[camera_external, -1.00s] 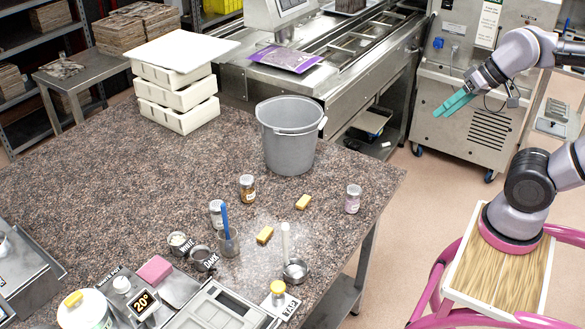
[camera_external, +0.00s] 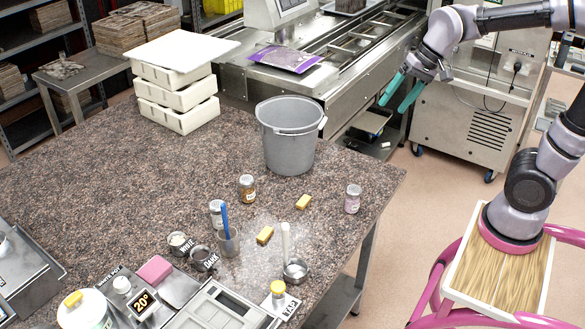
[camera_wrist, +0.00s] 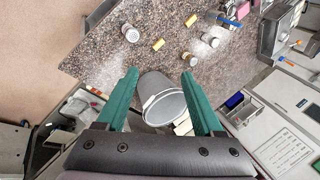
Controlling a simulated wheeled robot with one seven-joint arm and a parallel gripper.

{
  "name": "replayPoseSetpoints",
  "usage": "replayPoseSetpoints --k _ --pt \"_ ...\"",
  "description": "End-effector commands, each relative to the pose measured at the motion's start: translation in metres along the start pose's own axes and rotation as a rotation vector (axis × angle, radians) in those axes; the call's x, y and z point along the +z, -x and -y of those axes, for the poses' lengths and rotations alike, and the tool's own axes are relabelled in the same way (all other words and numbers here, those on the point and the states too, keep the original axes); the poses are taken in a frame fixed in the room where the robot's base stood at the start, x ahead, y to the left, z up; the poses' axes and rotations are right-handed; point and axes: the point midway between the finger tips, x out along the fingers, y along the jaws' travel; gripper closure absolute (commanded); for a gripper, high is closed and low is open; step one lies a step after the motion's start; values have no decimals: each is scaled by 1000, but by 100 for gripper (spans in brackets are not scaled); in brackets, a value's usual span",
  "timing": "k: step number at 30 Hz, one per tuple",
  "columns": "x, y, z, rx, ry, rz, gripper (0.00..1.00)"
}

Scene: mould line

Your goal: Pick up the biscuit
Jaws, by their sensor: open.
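Two small golden-yellow blocks that look like biscuits lie on the speckled stone table (camera_external: 100,200). One biscuit (camera_external: 303,202) is right of centre, near the pink jar; the other biscuit (camera_external: 265,235) is closer to the blue-handled cup. In the wrist view the first biscuit (camera_wrist: 158,44) and the second biscuit (camera_wrist: 190,20) show beyond the fingertips. I cannot tell which one the task means. My gripper (camera_external: 394,104), with green fingers, is open and empty, in the air beyond the table's right edge, well away from both biscuits. It also shows in the wrist view (camera_wrist: 159,75).
A grey bucket (camera_external: 288,145) stands on the table near my gripper's side. A pink jar (camera_external: 352,199), a brown jar (camera_external: 247,188), a cup with a blue handle (camera_external: 228,243) and a metal pot (camera_external: 295,271) surround the biscuits. White trays (camera_external: 177,100) are stacked at the back.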

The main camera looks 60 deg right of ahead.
Motion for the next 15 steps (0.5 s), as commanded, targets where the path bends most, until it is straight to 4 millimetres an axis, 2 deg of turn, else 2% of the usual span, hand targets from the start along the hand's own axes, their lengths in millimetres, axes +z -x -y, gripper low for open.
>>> replayPoseSetpoints --k 1,6,11,15 --pt "-13 -19 9 19 -57 33 31" --pt "-50 -79 31 71 -254 116 31" --pt "-80 -149 42 135 -440 186 31" --pt "-100 -217 42 198 -602 235 31"
